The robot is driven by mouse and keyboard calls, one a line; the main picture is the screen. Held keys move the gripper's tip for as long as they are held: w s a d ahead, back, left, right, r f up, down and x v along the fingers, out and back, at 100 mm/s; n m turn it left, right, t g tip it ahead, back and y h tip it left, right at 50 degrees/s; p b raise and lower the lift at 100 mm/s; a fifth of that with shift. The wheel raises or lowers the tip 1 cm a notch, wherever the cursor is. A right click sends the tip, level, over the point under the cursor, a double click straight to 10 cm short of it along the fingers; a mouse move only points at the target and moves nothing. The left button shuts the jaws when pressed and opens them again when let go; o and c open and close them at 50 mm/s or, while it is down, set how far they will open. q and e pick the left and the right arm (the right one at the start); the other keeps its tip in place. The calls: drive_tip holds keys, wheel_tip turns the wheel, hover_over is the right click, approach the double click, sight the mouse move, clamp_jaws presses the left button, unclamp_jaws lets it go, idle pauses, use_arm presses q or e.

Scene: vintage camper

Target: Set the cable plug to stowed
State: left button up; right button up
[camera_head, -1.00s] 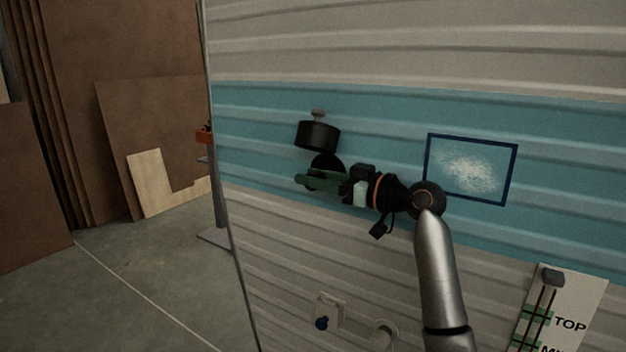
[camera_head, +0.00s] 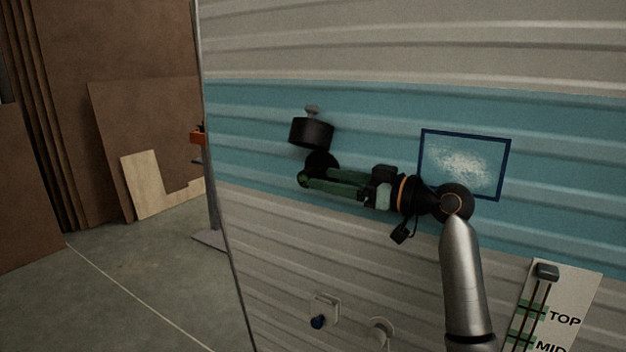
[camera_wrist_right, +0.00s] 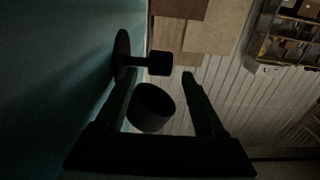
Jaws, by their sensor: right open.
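A black cylinder (camera_head: 311,133) with a small grey stub on top stands out by the blue band of the camper wall. Just below it is a black round piece (camera_head: 321,162). I cannot tell for sure which of these is the cable plug. My right gripper (camera_head: 316,177) is open, with its green fingers pointing left just below the round piece. In the right wrist view, the open fingers (camera_wrist_right: 158,74) show with a dark cylinder (camera_wrist_right: 150,107) in the gap between them. A disc on the wall with a dark stem (camera_wrist_right: 158,63) lies beyond. Contact cannot be told. My left gripper is out of view.
A blue-framed panel (camera_head: 464,164) is on the wall right of my gripper. Below are a white plate with a blue knob (camera_head: 322,312), a round white fitting (camera_head: 380,331) and a slider board marked TOP (camera_head: 560,318). Brown boards lean at left; the floor there is clear.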

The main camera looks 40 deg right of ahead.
use_arm(q)
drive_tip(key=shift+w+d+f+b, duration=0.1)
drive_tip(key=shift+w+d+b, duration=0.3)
drive_tip(key=shift+b, duration=0.15)
use_arm(e)
drive_tip(key=v, duration=0.7)
drive_tip(key=shift+s, duration=0.25)
drive_tip(key=shift+d, duration=0.1)
